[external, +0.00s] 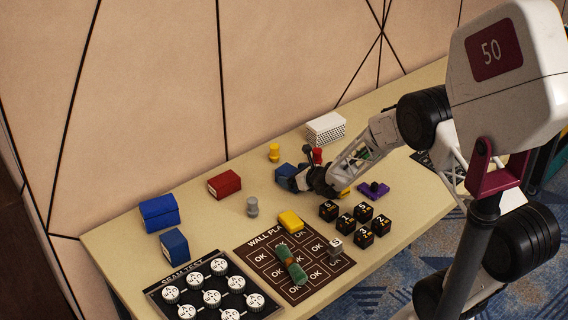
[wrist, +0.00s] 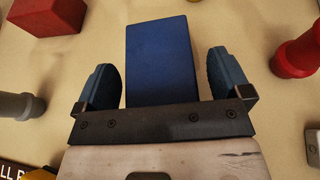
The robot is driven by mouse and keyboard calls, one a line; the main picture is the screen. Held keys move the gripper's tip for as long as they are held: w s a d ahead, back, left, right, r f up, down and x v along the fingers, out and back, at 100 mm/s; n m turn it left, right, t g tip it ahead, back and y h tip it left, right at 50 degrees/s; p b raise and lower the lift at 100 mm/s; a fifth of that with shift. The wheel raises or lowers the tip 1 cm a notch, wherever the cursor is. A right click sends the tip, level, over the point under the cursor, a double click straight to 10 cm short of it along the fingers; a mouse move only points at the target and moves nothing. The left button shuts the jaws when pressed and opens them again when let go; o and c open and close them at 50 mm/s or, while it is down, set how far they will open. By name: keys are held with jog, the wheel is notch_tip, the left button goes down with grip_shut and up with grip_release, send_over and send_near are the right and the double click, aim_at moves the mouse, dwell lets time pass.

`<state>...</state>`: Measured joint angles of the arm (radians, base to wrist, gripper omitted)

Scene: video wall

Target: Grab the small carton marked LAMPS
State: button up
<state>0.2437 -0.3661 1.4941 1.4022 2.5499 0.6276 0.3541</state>
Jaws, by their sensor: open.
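No carton shows a readable LAMPS mark in either view. A small blue carton (external: 285,173) stands near the middle of the table, partly hidden by my gripper (external: 298,180). In the wrist view the plain blue carton (wrist: 160,60) lies between the two fingers of my gripper (wrist: 163,72), with a gap on each side. My gripper is open; whether it touches the carton cannot be told. Two more blue cartons stand at the left: one upper left (external: 160,212) and one below it (external: 174,246).
A red carton (external: 224,186), grey peg (external: 252,207), yellow peg (external: 273,153) and red peg (external: 317,157) stand around it. A white box (external: 325,128) is behind. Black number cubes (external: 346,219), a yellow block (external: 291,221) and a green roll (external: 291,264) are nearer the front edge.

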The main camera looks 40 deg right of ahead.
jog(key=shift+c, duration=0.2)
jog(key=c, duration=1.1)
jog(key=shift+r, duration=0.15)
jog(key=shift+r, duration=4.9)
